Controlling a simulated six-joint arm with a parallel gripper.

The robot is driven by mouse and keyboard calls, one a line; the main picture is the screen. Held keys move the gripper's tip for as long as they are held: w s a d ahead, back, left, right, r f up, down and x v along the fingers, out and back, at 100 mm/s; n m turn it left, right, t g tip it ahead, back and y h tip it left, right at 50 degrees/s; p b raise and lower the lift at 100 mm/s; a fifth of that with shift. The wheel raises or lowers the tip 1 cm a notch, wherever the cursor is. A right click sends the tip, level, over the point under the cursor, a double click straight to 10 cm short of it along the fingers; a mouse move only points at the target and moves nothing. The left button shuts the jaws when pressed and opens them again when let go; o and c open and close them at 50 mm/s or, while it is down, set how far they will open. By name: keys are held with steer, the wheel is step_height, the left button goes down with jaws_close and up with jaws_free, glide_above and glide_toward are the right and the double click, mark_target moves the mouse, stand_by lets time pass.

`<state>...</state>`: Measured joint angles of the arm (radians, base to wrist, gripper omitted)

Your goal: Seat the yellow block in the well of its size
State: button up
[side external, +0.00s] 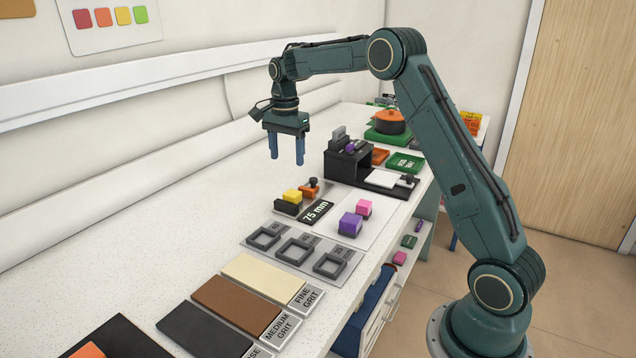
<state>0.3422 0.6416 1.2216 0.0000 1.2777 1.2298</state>
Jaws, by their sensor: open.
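The yellow block (293,195) sits on a dark block (288,207) on a small grey base, beside the 75 mm label (317,212). A grey plate (272,259) with three square wells lies nearer the camera. Its left well (264,239), middle well (294,249) and right well (330,264) look empty. Their size markings are too small to read. My gripper (287,163) hangs above the bench, pointing down, above and behind the yellow block in the picture. Its blue fingers are apart with nothing between them.
A black holder (347,165) stands behind. Grit stones (238,303) lie in front. The bench's left side is clear.

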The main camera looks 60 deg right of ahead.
mark_target(291, 194)
step_height(291, 194, down, 8)
steer(key=shift+r, duration=0.1)
stand_by(0.4)
steer(key=shift+s+d+f, duration=0.1)
steer(key=shift+f, duration=1.2)
steer(key=shift+s+d+f, duration=0.1)
steer(key=shift+f, duration=1.2)
steer(key=shift+c, duration=0.2)
steer(key=c, duration=1.2)
steer(key=shift+r, duration=0.15)
